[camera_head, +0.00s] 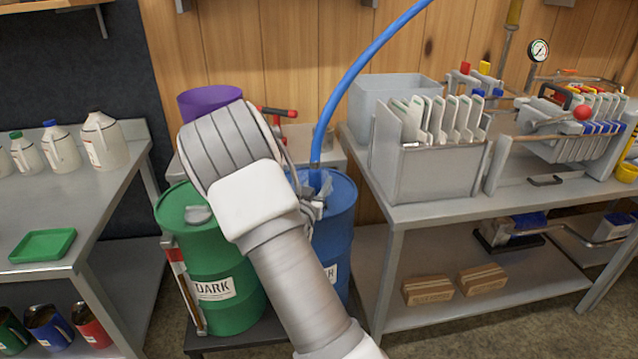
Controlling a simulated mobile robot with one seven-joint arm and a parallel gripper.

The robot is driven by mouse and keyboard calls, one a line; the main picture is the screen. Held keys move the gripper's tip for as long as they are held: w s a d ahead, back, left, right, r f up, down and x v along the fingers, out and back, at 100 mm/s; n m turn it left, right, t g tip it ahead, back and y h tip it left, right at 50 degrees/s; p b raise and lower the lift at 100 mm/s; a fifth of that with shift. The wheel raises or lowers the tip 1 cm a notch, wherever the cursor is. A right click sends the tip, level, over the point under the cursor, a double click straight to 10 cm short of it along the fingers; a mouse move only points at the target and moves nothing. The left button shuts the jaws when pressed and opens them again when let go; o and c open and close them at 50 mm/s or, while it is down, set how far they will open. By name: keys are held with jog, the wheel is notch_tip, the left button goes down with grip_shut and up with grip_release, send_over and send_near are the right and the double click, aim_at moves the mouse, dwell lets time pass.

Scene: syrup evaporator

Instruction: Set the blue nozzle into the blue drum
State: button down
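The blue drum (335,240) stands behind my arm, to the right of the green drum (215,265) labelled DARK. My arm hides much of the blue drum's left side and label. A blue hose (352,72) curves down from the top of the picture to the blue drum's top. My gripper (312,190) is over the drum top beside the hose end. I cannot tell whether its fingers hold the nozzle or whether the nozzle is inside the opening.
A purple bucket (207,100) and a red-handled tool (276,112) are behind my arm. A steel table (430,212) with a filter rack (425,170) stands close on the right. A steel bench (95,215) with white jugs (102,142) and a green tray (44,246) is left.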

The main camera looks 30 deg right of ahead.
jog(key=shift+f, duration=0.35)
grip_release()
dwell(0.3)
jog(key=shift+v, duration=4.05)
